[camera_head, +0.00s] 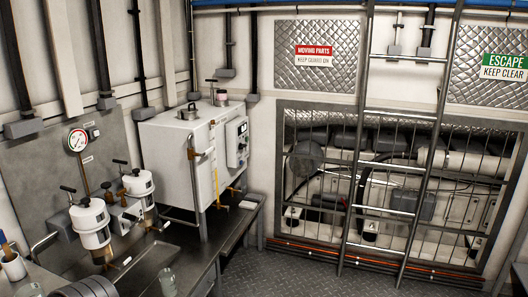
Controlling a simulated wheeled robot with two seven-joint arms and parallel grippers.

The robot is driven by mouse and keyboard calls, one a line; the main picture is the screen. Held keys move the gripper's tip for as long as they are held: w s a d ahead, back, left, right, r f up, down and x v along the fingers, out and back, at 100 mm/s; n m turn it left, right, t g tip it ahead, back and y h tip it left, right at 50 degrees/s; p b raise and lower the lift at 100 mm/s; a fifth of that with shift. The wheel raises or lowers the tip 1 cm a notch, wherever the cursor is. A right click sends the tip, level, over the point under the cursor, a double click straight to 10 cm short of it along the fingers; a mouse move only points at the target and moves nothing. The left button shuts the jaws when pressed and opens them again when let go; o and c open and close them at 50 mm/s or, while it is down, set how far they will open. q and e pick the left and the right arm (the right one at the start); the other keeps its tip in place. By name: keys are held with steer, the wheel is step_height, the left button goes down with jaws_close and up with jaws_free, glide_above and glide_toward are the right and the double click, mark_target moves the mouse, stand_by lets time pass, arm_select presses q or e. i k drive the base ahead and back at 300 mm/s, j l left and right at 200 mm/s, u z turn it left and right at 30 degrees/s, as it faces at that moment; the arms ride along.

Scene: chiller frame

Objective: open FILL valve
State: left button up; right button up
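No label reading FILL is legible, so I cannot tell which valve it marks. A white chiller tank (184,155) stands on the steel bench. A small valve with a black T-handle (211,81) sits on its top, beside a round lid (188,112). Neither of my grippers is in view.
A pressure gauge (77,140) is on the left wall panel. A glass (167,281) and a cup with brushes (12,265) are on the bench (190,262). A metal ladder (432,150) stands before the caged machinery at right. The chequered floor (290,278) between is clear.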

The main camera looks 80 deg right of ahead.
mark_target(208, 151)
steer(key=l+z, duration=0.45)
steer(key=i+l+z, duration=0.1)
steer(key=l+z, duration=0.15)
steer(key=z, duration=0.2)
steer(key=i+l+z, duration=0.15)
steer(key=l+z, duration=0.15)
steer(key=z, duration=0.15)
steer(key=i+l+z, duration=0.15)
steer(key=i+l, duration=0.3)
steer(key=l, duration=0.2)
steer(key=i+l+z, duration=0.15)
steer(key=i+l, duration=0.3)
steer(key=l+u, duration=0.1)
steer(key=u, duration=1.25)
steer(key=k+l+u, duration=0.2)
steer(key=l, duration=0.3)
steer(key=k, duration=0.1)
